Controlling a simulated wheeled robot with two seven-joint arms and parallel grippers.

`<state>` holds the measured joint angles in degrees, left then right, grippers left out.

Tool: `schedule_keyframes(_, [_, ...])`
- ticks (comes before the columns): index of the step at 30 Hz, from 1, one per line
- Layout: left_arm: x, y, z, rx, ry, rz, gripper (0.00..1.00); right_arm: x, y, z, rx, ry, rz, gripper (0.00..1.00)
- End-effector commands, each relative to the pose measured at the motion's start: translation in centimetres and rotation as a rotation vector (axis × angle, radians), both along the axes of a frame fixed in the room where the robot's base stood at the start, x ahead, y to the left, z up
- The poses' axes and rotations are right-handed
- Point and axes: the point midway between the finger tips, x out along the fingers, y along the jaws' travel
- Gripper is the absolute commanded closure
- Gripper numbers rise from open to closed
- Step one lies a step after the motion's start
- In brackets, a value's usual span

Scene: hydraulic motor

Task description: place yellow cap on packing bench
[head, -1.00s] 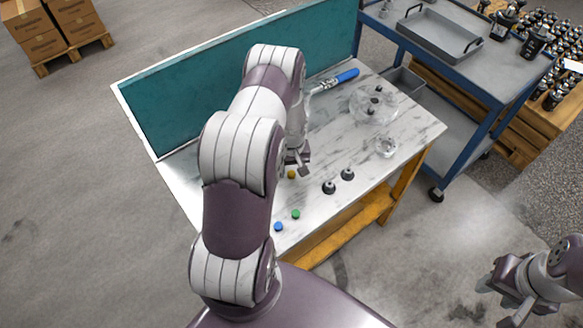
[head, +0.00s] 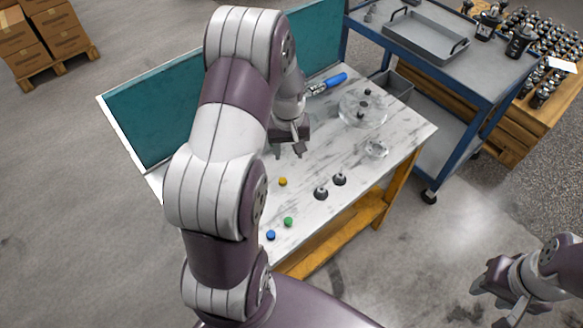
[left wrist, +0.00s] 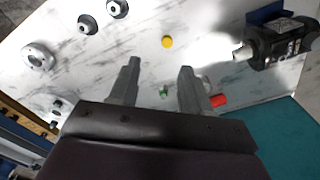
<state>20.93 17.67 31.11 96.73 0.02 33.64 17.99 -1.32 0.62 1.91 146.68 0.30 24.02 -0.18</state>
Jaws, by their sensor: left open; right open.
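The small yellow cap (head: 283,181) lies on the white marbled top of the packing bench (head: 325,150). It also shows in the left wrist view (left wrist: 167,42), beyond my fingertips and apart from them. My left gripper (head: 288,152) is open and empty above the bench, behind the yellow cap in the head view. Its two fingers (left wrist: 159,72) stand apart in the left wrist view. My right gripper (head: 497,300) is open and empty at the lower right, away from the bench.
A green cap (head: 288,221) and a blue cap (head: 271,235) lie near the bench's front edge. A teal panel (head: 150,130) borders the back.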

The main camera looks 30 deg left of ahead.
Motion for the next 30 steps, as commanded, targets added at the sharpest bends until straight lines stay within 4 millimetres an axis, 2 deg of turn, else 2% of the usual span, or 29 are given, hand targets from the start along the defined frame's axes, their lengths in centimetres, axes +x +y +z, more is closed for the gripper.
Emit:
schedule_keyframes(1, [-0.7, -2.6, 1.9, 0.006, -0.017, -0.1, 0.52, 0.0, 0.0, 0.0, 0.0, 0.0, 0.0, 0.57])
schedule_keyframes(4, [-3.7, -8.0, 5.2, 0.02, -0.055, -0.34, 0.52, 0.0, 0.0, 0.0, 0.0, 0.0, 0.0, 0.57])
schedule_keyframes(6, [-6.5, -10.8, 6.6, 0.027, -0.076, -0.487, 0.52, 0.0, 0.0, 0.0, 0.0, 0.0, 0.0, 0.57])
schedule_keyframes(9, [-9.7, -13.2, 7.6, 0.034, -0.098, -0.635, 0.52, 0.0, 0.0, 0.0, 0.0, 0.0, 0.0, 0.57])
schedule_keyframes(13, [-11.5, -14.0, 7.8, 0.037, -0.105, -0.705, 0.52, 0.0, 0.0, 0.0, 0.0, 0.0, 0.0, 0.57])
schedule_keyframes(24, [-11.5, -14.0, 7.7, 0.036, -0.102, -0.702, 0.52, 0.0, 0.0, 0.0, 0.0, 0.0, 0.0, 0.57])
schedule_keyframes(26, [-11.5, -14.0, 7.7, 0.036, -0.102, -0.702, 0.57, 0.0, 0.0, 0.0, 0.0, 0.0, 0.0, 0.57])
schedule_keyframes(30, [-11.5, -14.0, 7.6, 0.036, -0.102, -0.701, 0.57, 0.0, 0.0, -0.1, 0.0, 0.0, 0.0, 0.57])
